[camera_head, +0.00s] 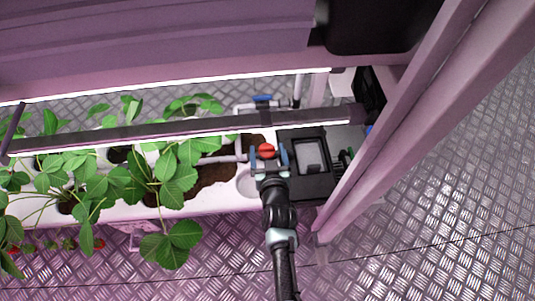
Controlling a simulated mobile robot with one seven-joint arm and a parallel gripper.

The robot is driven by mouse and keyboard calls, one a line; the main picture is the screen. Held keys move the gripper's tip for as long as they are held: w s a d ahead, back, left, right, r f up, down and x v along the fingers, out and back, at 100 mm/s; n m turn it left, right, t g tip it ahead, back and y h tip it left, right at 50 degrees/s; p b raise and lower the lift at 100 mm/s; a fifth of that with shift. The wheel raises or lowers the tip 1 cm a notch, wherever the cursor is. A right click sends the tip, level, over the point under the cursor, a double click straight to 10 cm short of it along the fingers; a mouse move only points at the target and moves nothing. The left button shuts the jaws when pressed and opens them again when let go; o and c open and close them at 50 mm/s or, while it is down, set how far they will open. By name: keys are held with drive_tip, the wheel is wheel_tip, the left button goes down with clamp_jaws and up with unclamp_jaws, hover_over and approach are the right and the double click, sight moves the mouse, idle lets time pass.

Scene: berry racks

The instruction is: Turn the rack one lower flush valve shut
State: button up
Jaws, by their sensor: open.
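My gripper (268,155) reaches up from the bottom of the picture. Its two blue-grey fingers are apart, one on each side of the red handle. I cannot tell whether the fingers touch it. My gripper hides the lower part of the valve and its pipe. A blue valve handle (262,97) sits on white piping farther back. No rack label shows, so I cannot read which rack this is.
A white planter (220,206) with soil and leafy strawberry plants (180,180) lies to the left. A light bar (180,131) crosses above it. A black box (310,160) and a slanting rack post (400,120) stand to the right. The metal floor (440,230) is clear at the lower right.

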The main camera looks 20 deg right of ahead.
drive_tip(key=shift+w, duration=0.15)
clamp_jaws()
idle(0.4)
